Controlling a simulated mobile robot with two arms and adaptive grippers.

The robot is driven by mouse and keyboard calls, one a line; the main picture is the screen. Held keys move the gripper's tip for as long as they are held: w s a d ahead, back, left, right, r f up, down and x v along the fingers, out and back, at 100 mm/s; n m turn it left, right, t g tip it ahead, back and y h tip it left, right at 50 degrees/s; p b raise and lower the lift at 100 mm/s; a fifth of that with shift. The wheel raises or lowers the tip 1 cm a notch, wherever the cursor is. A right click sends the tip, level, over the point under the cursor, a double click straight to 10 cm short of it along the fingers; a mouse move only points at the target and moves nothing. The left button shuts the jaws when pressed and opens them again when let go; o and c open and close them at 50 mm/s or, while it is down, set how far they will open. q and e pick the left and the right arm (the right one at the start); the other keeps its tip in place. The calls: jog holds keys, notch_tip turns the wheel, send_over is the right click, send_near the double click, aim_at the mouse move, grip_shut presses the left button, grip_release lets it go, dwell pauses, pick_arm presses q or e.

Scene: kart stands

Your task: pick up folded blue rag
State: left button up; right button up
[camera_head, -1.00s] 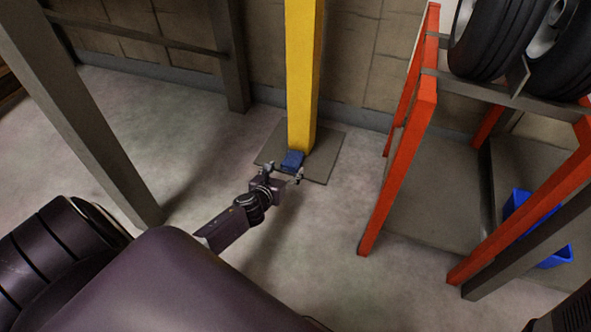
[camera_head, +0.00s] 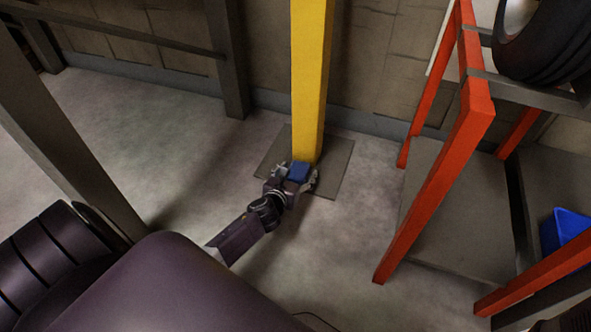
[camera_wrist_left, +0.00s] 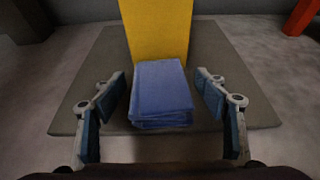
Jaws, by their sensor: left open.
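The folded blue rag (camera_head: 298,172) lies at the foot of the yellow post (camera_head: 308,90), on the grey base plate (camera_head: 335,170). In the left wrist view the rag (camera_wrist_left: 160,92) is a neat layered stack in front of the post. My left gripper (camera_head: 296,178) is open, with a finger on each side of the rag. In the left wrist view the gripper (camera_wrist_left: 160,110) shows gaps between both finger pads and the rag. My right gripper is not in view.
A red rack (camera_head: 440,175) with a tyre (camera_head: 545,45) stands to the right, with a blue bin (camera_head: 566,232) at its lower level. A grey post (camera_head: 60,140) stands at the left. The floor between is clear.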

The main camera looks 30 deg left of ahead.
pick_arm(q)
jog(key=shift+r, duration=0.1)
jog(key=c, duration=1.2)
jog(key=shift+o, duration=0.2)
